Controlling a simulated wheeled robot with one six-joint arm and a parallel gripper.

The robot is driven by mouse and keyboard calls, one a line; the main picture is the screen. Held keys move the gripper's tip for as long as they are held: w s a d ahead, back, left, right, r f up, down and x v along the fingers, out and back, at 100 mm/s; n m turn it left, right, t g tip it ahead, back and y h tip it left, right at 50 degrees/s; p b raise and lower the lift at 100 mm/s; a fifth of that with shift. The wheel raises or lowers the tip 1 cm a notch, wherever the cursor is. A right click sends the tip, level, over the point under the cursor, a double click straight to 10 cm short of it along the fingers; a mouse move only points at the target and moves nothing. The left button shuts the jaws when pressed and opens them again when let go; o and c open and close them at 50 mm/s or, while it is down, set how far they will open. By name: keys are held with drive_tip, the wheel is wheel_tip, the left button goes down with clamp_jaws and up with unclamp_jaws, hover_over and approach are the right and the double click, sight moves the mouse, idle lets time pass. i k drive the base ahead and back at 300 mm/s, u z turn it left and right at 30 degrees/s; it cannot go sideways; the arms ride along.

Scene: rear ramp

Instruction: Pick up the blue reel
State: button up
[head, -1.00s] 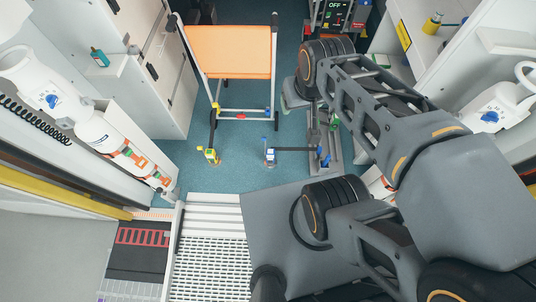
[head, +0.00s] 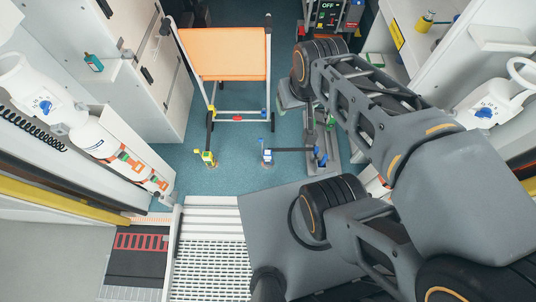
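A small blue-and-white upright piece, which looks like the blue reel (head: 267,156), stands on the teal floor at the middle of the head view. A dark strap or bar runs right from it to another small blue part (head: 321,157) beside a grey floor rail. I cannot tell for sure which blue part is the reel. My gripper is not visible in this view.
A yellow reel-like piece (head: 205,158) stands left of the blue one. An orange-seated frame (head: 222,53) is behind them. White cabinets (head: 130,60) and a white wall unit (head: 495,105) flank the floor. A ramp with white slats (head: 210,262) lies in front.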

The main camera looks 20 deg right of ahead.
sight(267, 156)
drive_tip(key=z, duration=0.2)
drive_tip(key=k, duration=0.3)
drive_tip(key=z, duration=0.15)
drive_tip(key=i, duration=0.75)
drive_tip(key=u, duration=0.85)
